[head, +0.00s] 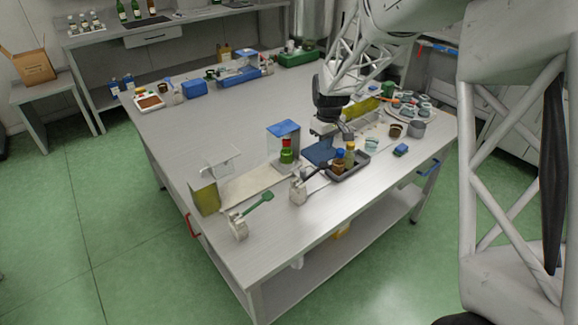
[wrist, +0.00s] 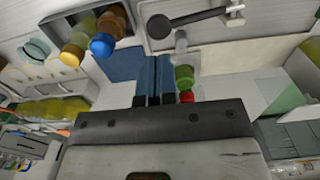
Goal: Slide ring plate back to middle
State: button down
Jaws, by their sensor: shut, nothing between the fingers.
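No part is clearly recognisable as the ring plate. A pale flat board (head: 255,186) lies along the near left of the steel table; it also shows in the wrist view (wrist: 245,57). A clear box with a blue top (head: 284,133) stands at its right end, around a green and red piece (head: 287,152). That piece shows beside my fingers in the wrist view (wrist: 184,76). My gripper (wrist: 153,60) is shut and empty, its two blue fingers together. It is over the table to the right of the clear box, near a blue mat (head: 318,153). Whether the fingertips touch anything is unclear.
A dark tray (head: 350,172) with amber bottles stands close to my gripper. A clear angled stand (head: 221,160) and an olive-yellow tin (head: 205,197) are at the left. A round tray of glass cups (head: 410,117) is at the right. The table's middle left is clear.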

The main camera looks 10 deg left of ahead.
aim_at(303, 170)
dwell(0.4)
jog(key=c, duration=1.5)
grip_release()
jog(key=shift+a+f, duration=0.1)
jog(key=shift+c, duration=0.2)
jog(key=o, duration=0.6)
jog(key=shift+n, duration=0.9)
jog(key=a+f, duration=0.2)
jog(key=w+a+f, duration=0.1)
jog(key=a+f, duration=0.1)
jog(key=w+a+f, duration=0.1)
jog(key=a+f, duration=0.1)
jog(key=f, duration=0.1)
jog(key=shift+w+a, duration=0.2)
jog(key=shift+a, duration=0.15)
jog(key=shift+o, duration=0.2)
jog(key=shift+f, duration=0.1)
jog(key=shift+f, duration=3.8)
grip_shut()
